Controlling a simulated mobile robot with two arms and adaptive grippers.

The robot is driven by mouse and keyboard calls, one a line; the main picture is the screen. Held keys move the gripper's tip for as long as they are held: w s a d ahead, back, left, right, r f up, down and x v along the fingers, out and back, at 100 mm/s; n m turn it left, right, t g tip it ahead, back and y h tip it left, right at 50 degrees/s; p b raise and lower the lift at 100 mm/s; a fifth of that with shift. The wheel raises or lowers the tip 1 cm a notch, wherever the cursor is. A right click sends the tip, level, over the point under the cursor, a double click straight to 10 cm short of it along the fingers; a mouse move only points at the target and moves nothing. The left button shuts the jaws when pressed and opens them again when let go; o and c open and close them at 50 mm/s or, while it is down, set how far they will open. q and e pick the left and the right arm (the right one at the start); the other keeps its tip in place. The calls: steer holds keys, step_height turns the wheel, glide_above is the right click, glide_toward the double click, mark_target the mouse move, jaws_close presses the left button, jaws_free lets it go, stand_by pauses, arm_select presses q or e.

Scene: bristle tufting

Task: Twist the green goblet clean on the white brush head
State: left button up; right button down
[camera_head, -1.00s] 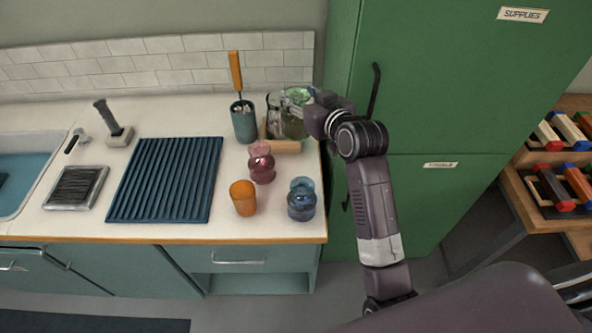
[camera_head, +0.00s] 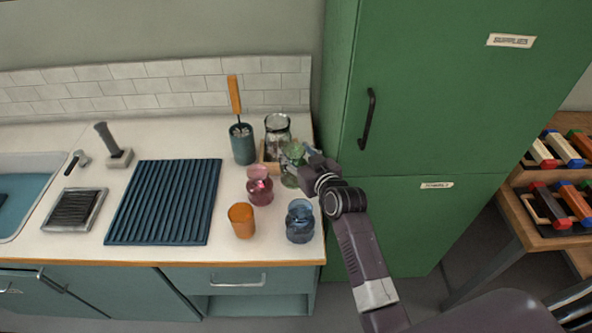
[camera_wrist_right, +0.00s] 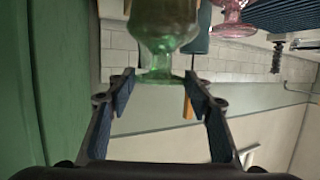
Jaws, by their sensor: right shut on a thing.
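The green goblet (camera_head: 292,163) is clear green glass, near the right end of the counter. My right gripper (camera_head: 308,157) reaches it from the right and is shut on it. In the right wrist view the goblet (camera_wrist_right: 163,35) stands between the two fingers (camera_wrist_right: 160,92), its narrow part near the fingertips. I cannot tell whether it touches the counter. A teal holder (camera_head: 243,150) with an orange-handled brush (camera_head: 235,95) stands behind and left. A dark upright piece on a pale base (camera_head: 118,158) stands by the sink. My left gripper is not in view.
A clear jar (camera_head: 278,125) stands close behind the goblet. A ribbed dark blue mat (camera_head: 165,202) lies further left. The green cabinet (camera_head: 420,130) closes off the right.

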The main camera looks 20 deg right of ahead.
mark_target(296, 163)
step_height(296, 163, down, 3)
steer(key=shift+w, duration=0.1)
step_height(296, 163, down, 4)
steer(key=shift+f, duration=0.1)
stand_by(0.3)
steer(key=c, duration=1)
jaws_free()
steer(key=shift+f, duration=0.1)
steer(key=shift+o, duration=0.2)
